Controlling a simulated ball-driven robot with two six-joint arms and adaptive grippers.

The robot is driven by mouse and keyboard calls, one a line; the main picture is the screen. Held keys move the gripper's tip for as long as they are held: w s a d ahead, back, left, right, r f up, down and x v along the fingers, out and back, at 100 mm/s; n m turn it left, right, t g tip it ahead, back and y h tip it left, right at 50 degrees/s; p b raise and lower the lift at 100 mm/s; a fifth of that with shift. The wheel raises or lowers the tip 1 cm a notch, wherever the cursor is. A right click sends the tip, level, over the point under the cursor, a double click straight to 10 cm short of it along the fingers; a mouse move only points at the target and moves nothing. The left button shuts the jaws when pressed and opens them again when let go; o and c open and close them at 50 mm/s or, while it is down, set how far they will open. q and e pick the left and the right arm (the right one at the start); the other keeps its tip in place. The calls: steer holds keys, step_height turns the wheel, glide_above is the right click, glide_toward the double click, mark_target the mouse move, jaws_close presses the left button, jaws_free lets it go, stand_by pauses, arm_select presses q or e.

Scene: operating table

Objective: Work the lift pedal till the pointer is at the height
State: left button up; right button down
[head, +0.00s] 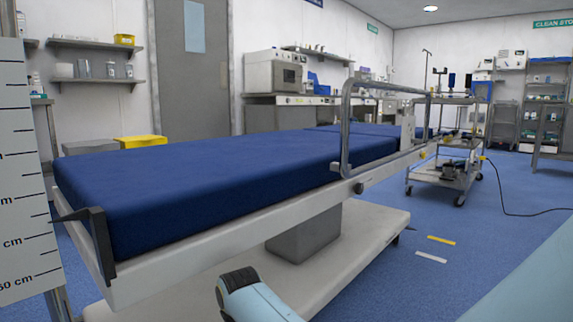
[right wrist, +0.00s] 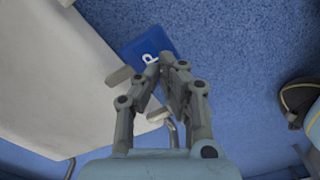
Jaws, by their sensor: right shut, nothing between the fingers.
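The operating table has a blue mattress (head: 200,170) on a pale frame (head: 240,238). A black bracket-like pointer (head: 100,240) is at its near left corner, its tip towards a white scale board (head: 20,170) at the left edge. The tip's level lies between two lower marks; the numbers are mostly cut off. In the right wrist view my right gripper (right wrist: 163,66) is shut and empty, its fingertips over a blue plate with a white symbol (right wrist: 135,50). Small grey blocks (right wrist: 119,76) stick out beside the pale base; I cannot tell which is the lift pedal. My left gripper is out of view.
The table's pale base (head: 345,245) stands on blue floor. A metal side rail (head: 347,125) rises on the right side. A trolley (head: 445,175) with a trailing cable stands at the right. A dark rounded object (right wrist: 298,97) lies right of my gripper. Open floor lies right of the base.

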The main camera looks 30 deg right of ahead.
steer(key=shift+f, duration=0.1)
steer(key=shift+s+f+b, duration=0.1)
steer(key=shift+f+b, duration=1.5)
steer(key=shift+f, duration=1.65)
step_height(320, 180, up, 5)
steer(key=p, duration=0.4)
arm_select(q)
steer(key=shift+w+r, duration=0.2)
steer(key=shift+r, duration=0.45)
arm_select(e)
steer(key=shift+f, duration=0.2)
steer(key=shift+f+b, duration=1.15)
steer(key=shift+f, duration=1.05)
step_height(320, 180, up, 5)
steer(key=p, duration=0.4)
steer(key=shift+f, duration=0.15)
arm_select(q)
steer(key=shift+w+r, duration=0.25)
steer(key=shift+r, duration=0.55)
arm_select(e)
steer(key=shift+f, duration=0.2)
